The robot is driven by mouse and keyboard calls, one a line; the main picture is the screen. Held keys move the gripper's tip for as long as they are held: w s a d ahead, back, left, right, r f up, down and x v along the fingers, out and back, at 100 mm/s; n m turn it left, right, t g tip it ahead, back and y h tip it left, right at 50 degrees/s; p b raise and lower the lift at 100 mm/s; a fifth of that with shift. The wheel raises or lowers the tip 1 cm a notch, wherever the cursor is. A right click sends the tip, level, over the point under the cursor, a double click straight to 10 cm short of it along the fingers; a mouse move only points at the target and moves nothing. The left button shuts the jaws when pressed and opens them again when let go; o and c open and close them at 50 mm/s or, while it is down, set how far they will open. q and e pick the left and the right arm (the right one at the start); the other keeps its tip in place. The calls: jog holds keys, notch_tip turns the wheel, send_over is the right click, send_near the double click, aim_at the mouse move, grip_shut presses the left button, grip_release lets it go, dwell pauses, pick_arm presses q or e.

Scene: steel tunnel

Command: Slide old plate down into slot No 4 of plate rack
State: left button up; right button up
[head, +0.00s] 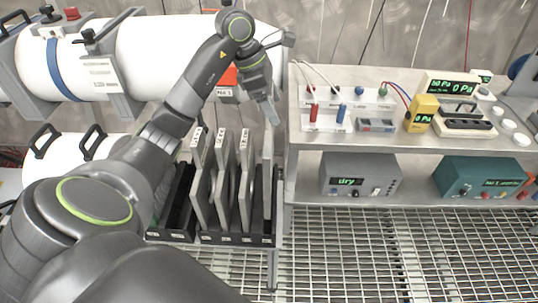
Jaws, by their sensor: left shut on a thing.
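My left gripper (271,112) comes over from the left and points down above the right end of the plate rack (215,238). It is shut on the top of the old plate (267,175), a grey plate seen nearly edge-on. The plate hangs upright at the rightmost place of the rack, with its lower part between the rack's dark sides. I cannot tell how deep it sits in the slot. Several other grey plates (222,165) with white number labels stand upright to its left. My right gripper is not in view.
A steel bench (400,150) stands close to the rack's right, with red and blue terminals, a yellow meter (421,113) and pressure displays (452,88) on top. Its shelf holds a grey box (360,173) and a green box (482,178). White cylinders (165,55) lie behind my arm.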

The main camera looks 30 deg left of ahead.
pick_arm(q)
notch_tip(320, 180, down, 3)
jog(key=shift+f+b, duration=0.1)
jog(key=shift+b, duration=1)
notch_tip(320, 180, down, 12)
jog(key=p, duration=0.2)
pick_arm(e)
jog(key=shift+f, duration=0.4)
pick_arm(q)
jog(key=shift+f, duration=0.15)
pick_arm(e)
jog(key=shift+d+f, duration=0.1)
pick_arm(q)
jog(key=shift+f, duration=0.2)
jog(key=o, duration=1.1)
jog(key=shift+c, duration=0.2)
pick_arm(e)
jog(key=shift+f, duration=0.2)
pick_arm(q)
jog(key=shift+r, duration=0.1)
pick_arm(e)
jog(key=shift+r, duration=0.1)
